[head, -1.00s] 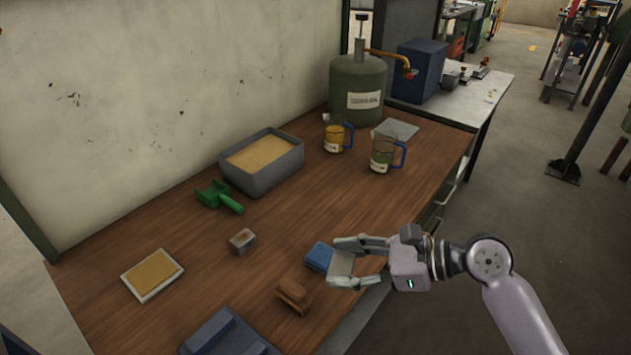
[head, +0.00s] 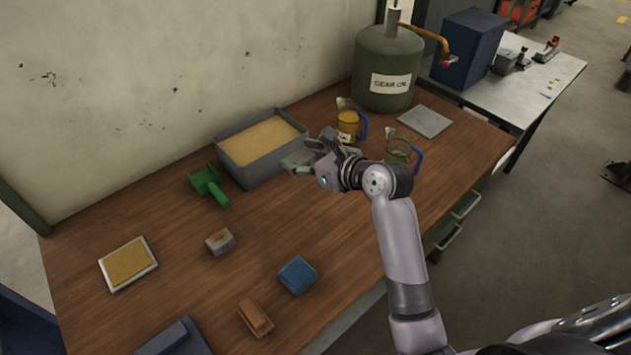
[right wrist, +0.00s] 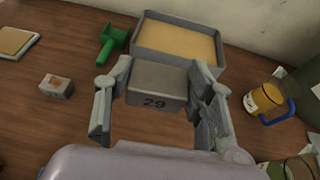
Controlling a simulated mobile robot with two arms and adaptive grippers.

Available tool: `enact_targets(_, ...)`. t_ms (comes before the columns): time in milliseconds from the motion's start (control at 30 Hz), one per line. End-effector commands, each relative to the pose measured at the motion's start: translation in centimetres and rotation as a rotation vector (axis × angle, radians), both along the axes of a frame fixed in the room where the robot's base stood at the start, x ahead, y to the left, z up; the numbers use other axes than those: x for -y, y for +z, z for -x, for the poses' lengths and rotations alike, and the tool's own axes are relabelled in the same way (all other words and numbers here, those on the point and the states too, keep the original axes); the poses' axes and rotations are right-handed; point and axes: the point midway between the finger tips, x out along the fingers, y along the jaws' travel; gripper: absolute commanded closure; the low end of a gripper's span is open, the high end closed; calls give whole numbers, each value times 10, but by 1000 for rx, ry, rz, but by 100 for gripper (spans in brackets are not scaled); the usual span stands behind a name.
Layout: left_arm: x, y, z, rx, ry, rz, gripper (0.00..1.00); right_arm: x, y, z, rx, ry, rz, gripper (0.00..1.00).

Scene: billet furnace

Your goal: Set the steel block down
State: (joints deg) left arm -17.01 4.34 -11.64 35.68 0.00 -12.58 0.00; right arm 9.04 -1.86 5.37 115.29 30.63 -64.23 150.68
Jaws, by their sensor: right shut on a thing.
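My right gripper (head: 303,156) is in the air over the bench, beside the right front corner of a grey tray of sand (head: 248,182). It is shut on a grey steel block marked 29 (right wrist: 157,90), which sits between its two fingers in the right wrist view. In that view the sand tray (right wrist: 138,62) is just beyond the block. The gripper mostly hides the block in the head view. My left gripper is not in view.
A green scoop (head: 209,186), a small grey block (head: 219,241), a sand-coloured pad (head: 127,264), a blue block (head: 297,275) and a brown brush-like block (head: 255,316) lie on the wooden bench (head: 190,295). Jugs (head: 347,125) (head: 398,150) and an oil can (head: 386,65) stand right.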

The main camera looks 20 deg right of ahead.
Motion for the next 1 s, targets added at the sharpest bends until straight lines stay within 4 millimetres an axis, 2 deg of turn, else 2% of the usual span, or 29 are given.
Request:
enact_targets(33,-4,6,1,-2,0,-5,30,-9,13,-9,7,-17,-6,100)
enact_targets(100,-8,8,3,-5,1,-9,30,-16,17,-18,5,-37,0,100)
enact_targets(267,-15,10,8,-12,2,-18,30,-23,14,-26,-1,-59,9,100)
enact_targets(367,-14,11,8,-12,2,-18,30,-23,-5,-26,-5,-61,13,100)
enact_targets(800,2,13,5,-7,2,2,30,-22,-113,-26,-2,-59,13,100)
enact_targets(1000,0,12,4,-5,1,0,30,-23,-138,-27,3,-60,12,100)
